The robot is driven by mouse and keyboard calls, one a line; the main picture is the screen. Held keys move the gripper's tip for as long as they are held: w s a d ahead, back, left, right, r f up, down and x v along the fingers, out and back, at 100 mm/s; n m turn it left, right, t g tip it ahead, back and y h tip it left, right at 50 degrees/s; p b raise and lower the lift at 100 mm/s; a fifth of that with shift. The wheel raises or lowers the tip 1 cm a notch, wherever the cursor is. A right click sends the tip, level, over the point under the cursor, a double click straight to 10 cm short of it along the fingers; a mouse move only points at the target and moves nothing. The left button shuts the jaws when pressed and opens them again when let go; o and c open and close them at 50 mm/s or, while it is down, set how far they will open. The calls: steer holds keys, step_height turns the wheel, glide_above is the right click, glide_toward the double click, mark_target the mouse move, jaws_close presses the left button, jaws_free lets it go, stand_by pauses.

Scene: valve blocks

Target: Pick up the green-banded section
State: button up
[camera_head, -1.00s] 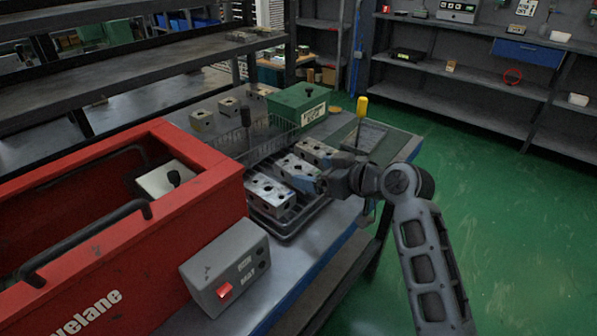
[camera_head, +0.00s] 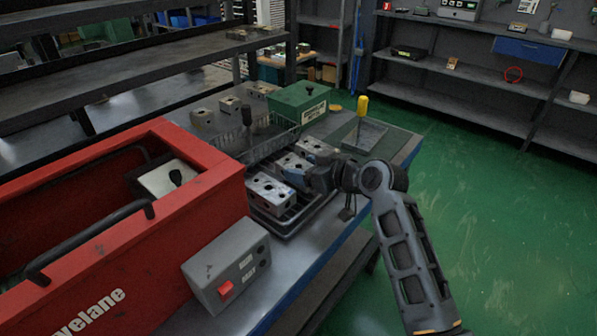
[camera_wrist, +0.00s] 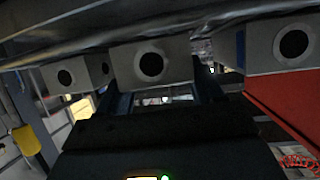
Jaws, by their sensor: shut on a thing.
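Three grey metal valve blocks with round holes sit in a dark tray (camera_head: 284,228) on the bench: a front block (camera_head: 268,189), a middle block (camera_head: 291,163) and a back block (camera_head: 313,147). My gripper (camera_head: 310,180) reaches in from the right at the middle block. In the wrist view, my gripper (camera_wrist: 165,92) is shut on the middle block (camera_wrist: 150,63), its fingers on either side. One side block (camera_wrist: 277,46) shows a blue band there. I cannot make out a green band on any block; the held block's sides are hidden by my fingers.
A red box (camera_head: 215,180) and a grey switch box (camera_head: 228,266) stand left of the tray. A wire basket (camera_head: 262,145), a green case (camera_head: 298,102) and a yellow-handled tool (camera_head: 362,106) are behind. More blocks (camera_head: 203,118) stand at back left.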

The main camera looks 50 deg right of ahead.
steer(key=c, duration=0.7)
steer(key=shift+r, duration=0.1)
